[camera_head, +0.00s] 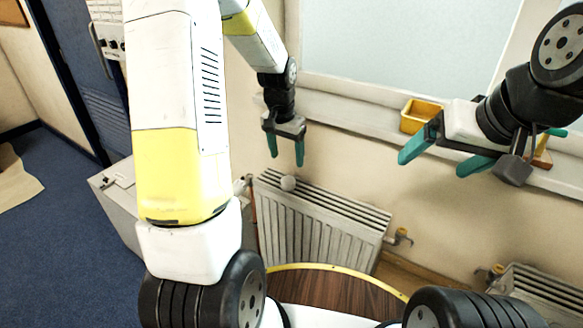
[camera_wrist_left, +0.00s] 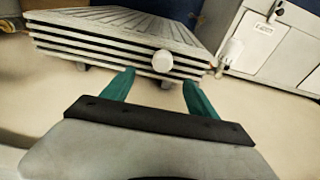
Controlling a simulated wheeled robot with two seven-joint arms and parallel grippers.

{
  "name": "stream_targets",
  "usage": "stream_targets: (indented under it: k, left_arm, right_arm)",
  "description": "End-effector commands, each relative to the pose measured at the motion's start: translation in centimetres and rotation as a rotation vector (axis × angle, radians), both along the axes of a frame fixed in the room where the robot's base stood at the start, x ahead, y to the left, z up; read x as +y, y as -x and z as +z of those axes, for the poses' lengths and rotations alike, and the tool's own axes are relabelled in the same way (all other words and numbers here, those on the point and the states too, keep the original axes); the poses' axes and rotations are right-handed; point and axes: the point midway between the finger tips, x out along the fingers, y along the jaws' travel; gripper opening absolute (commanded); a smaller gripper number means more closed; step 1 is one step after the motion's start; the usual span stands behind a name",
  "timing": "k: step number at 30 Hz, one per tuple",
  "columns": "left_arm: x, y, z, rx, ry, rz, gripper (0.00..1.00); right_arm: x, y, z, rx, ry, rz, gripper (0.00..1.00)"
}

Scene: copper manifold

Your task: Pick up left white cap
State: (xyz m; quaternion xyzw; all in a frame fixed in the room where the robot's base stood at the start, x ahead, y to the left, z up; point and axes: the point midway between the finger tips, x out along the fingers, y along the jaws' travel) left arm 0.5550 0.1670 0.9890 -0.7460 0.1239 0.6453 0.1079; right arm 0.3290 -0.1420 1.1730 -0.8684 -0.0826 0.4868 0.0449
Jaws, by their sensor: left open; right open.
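A white cap (camera_head: 288,183) sits at the top left part of the radiator (camera_head: 318,225) under the window. It also shows in the left wrist view (camera_wrist_left: 163,61), just beyond and between the fingertips. My left gripper (camera_head: 286,160) is open with teal fingers pointing down, above the cap and apart from it. In the left wrist view my left gripper (camera_wrist_left: 157,78) is open and empty. My right gripper (camera_head: 438,160) is open and empty at the right, in front of the window sill.
A yellow container (camera_head: 420,115) stands on the window sill (camera_head: 350,112). A grey cabinet (camera_head: 118,205) stands left of the radiator. A second radiator (camera_head: 535,295) is at the lower right. A round wooden table (camera_head: 335,292) is in front. Blue carpet lies at left.

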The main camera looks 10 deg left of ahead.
Motion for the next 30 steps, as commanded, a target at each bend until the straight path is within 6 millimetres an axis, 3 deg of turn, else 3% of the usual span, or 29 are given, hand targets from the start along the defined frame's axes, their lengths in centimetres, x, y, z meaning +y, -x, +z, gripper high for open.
stream_targets:
  k: [21,30]
  left_arm:
    - [-0.3,-1.4,-9.1,0.026,-0.007,-0.019,0.68]
    - [-0.3,-1.6,-9.8,0.022,-0.007,-0.017,0.68]
  right_arm:
    - [0.0,0.0,0.0,0.0,0.0,0.0,0.88]
    - [0.0,0.0,0.0,0.0,0.0,0.0,0.88]
